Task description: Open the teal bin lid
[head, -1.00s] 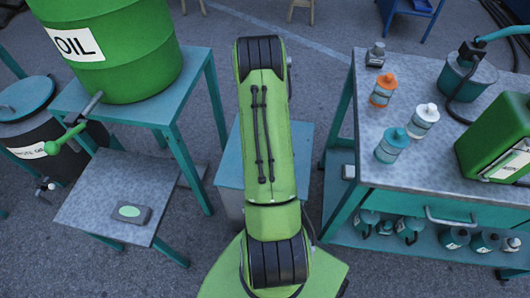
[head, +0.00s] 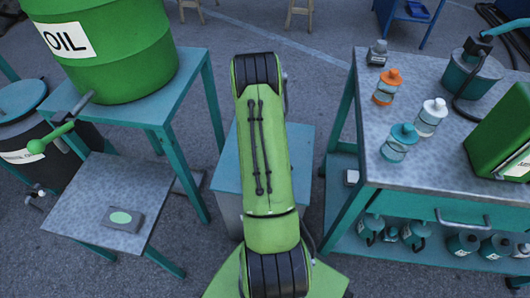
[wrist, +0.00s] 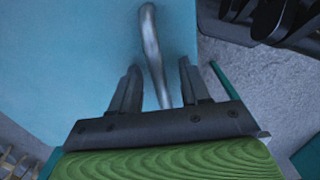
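The bin's teal lid (head: 225,170) shows as a flat top on a light grey box on the floor, mostly behind my arm in the head view. The lid looks shut. In the wrist view the teal lid (wrist: 70,60) fills the upper left, with a curved metal handle (wrist: 151,50) on it. My gripper (wrist: 158,85) is open, its two dark fingers on either side of the handle's near end. I cannot tell whether either finger touches it. The head view hides my gripper behind the arm.
A workbench (head: 375,165) with several bottles stands to the right. A teal stand (head: 165,105) bears a green oil drum (head: 115,60) on the left, with a low table (head: 85,205) before it. Bare floor lies between bin and furniture.

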